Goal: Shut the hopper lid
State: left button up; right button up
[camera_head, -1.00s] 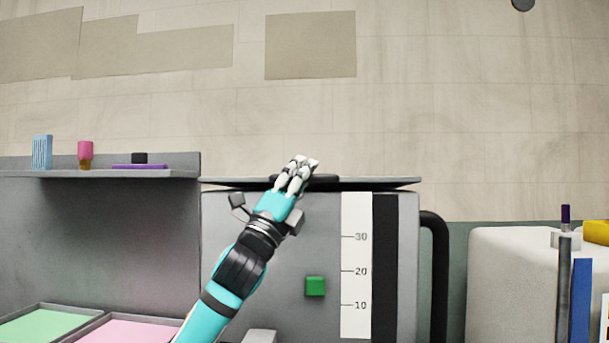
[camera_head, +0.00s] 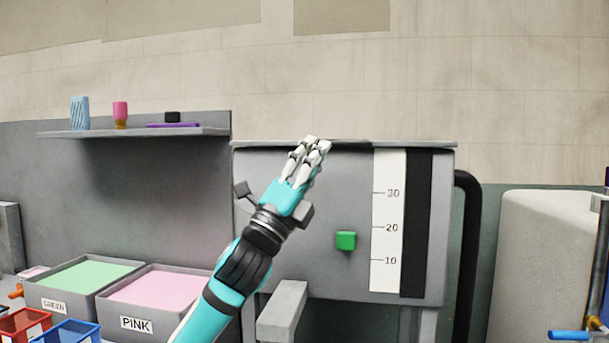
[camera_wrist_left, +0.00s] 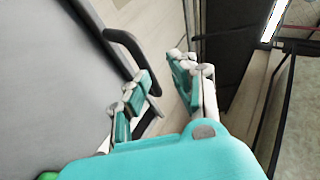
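The hopper (camera_head: 330,200) is a large grey box with a 10-20-30 scale on its front. Its lid (camera_head: 410,144) shows as a thin, nearly level edge along the top; I cannot tell whether it is fully seated. My left gripper (camera_head: 316,143) reaches up before the hopper front, its fingertips at the lid's edge in the head view. Whether they touch the lid is unclear. In the left wrist view the gripper (camera_wrist_left: 158,84) has its fingers apart with nothing visible between them. My right gripper is out of view.
A green button (camera_head: 346,240) and a grey block-like projection (camera_head: 283,312) are on the hopper front. A black pipe (camera_head: 468,250) runs down its right side. A shelf (camera_head: 90,134) and bins labelled GREEN (camera_head: 47,302) and PINK (camera_head: 123,322) are at left.

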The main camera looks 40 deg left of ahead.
pick_arm(q)
jog(key=v, duration=0.4)
jog(key=shift+f, duration=0.15)
dwell(0.4)
